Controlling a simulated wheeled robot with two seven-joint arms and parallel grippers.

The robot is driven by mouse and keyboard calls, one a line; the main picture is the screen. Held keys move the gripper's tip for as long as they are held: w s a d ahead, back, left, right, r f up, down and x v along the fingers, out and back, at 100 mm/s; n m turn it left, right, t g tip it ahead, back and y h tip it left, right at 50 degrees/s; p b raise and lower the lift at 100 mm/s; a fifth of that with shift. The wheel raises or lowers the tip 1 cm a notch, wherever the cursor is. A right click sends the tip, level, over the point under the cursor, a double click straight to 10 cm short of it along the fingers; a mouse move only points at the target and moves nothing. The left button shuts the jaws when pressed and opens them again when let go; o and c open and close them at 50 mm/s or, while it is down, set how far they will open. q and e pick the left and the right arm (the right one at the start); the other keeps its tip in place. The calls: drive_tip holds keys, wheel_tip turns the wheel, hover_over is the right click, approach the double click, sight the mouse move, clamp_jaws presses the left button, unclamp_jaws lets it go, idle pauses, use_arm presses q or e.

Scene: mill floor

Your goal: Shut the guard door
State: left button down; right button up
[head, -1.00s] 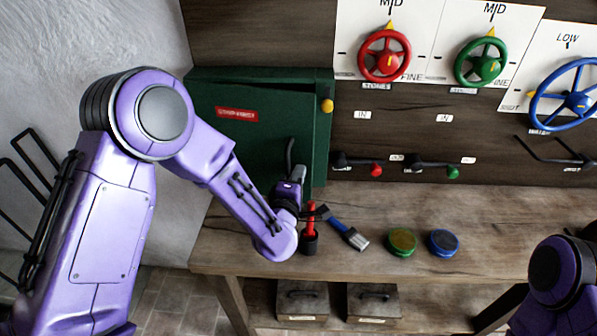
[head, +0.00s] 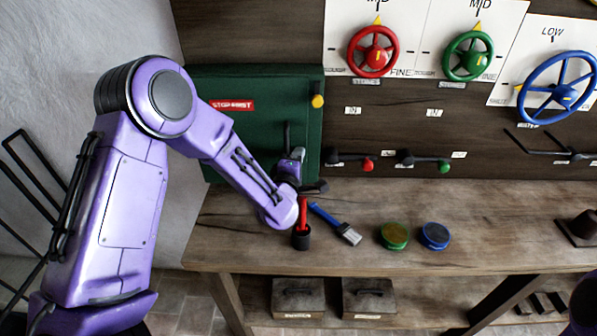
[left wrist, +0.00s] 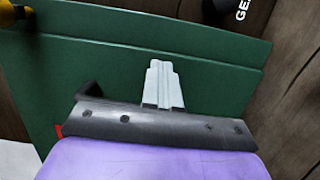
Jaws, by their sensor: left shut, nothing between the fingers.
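The green guard door (head: 235,135) with a red "STOP FIRST" label is on the box at the left of the back panel. It looks close to flush with the box, but I cannot tell whether it is fully shut. A dark upright handle (head: 287,135) is on its right part. My left gripper (head: 293,160) is shut and empty, in front of the door's lower right, by the handle. In the left wrist view its pale fingers (left wrist: 163,85) point at the green door (left wrist: 215,85); contact is unclear. My right gripper is out of view.
Red (head: 373,51), green and blue handwheels are on the panel.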

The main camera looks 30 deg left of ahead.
use_arm(q)
drive_tip(key=shift+a+r, duration=0.25)
